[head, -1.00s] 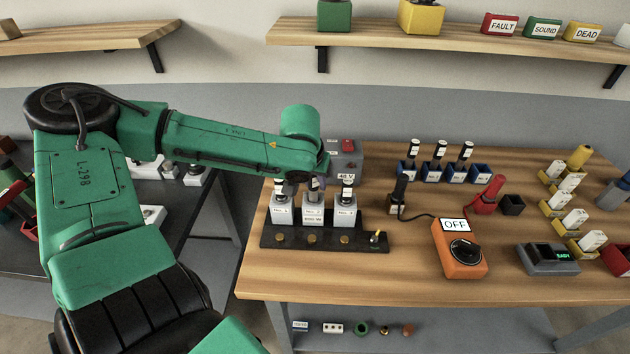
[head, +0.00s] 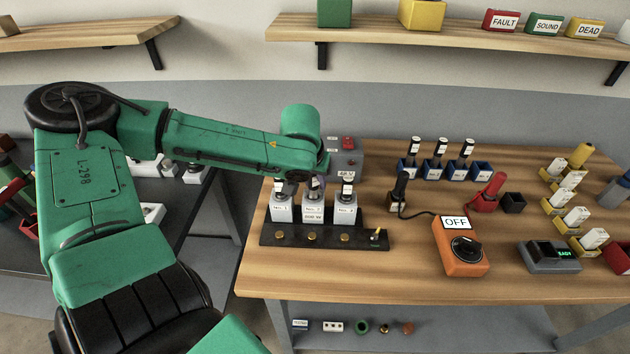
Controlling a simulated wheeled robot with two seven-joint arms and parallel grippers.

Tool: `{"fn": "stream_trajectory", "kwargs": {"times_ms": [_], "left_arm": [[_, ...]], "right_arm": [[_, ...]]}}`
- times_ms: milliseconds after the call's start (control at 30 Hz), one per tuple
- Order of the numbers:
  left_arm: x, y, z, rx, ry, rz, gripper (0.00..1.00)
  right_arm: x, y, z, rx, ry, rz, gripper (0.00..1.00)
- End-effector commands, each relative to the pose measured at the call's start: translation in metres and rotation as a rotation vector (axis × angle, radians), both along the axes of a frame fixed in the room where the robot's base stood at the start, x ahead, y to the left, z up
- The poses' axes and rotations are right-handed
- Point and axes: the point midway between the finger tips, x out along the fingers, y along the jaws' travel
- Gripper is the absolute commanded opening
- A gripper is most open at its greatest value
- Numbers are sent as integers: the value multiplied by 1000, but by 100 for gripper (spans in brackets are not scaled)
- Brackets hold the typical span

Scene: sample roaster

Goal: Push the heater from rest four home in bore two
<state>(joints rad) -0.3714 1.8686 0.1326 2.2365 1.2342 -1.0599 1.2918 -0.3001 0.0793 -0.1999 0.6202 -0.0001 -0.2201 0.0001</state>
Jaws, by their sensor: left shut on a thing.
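The base strip (head: 268,238) carries three white bore blocks, No. 1 (head: 281,212), the middle block (head: 312,212) and No. 3 (head: 346,213). A dark heater with a white label (head: 314,186) stands upright at the top of the middle block. My left gripper (head: 312,178) is over that block from behind and is shut on this heater, its fingers largely hidden by the arm. How deep the heater sits cannot be told. Blocks one and three also hold heaters. Of the blue rests, the rightmost (head: 482,171) is empty; the other three hold heaters. My right gripper is not in view.
A grey box with a red button (head: 347,159) stands right behind the blocks. The front table edge is clear.

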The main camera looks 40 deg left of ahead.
Motion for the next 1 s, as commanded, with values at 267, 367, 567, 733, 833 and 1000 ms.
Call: {"fn": "stream_trajectory", "kwargs": {"times_ms": [267,367,567,733,833,1000], "left_arm": [[0,0,22,0,-1,0,0],[0,0,28,0,-1,0,0],[0,0,40,0,-1,0,0],[0,0,51,0,-1,0,0],[0,0,57,0,-1,0,0],[0,0,57,0,-1,0,0]], "right_arm": [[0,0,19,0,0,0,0],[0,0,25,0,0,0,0],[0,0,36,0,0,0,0],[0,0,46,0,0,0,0],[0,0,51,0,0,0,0],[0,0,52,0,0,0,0]]}}
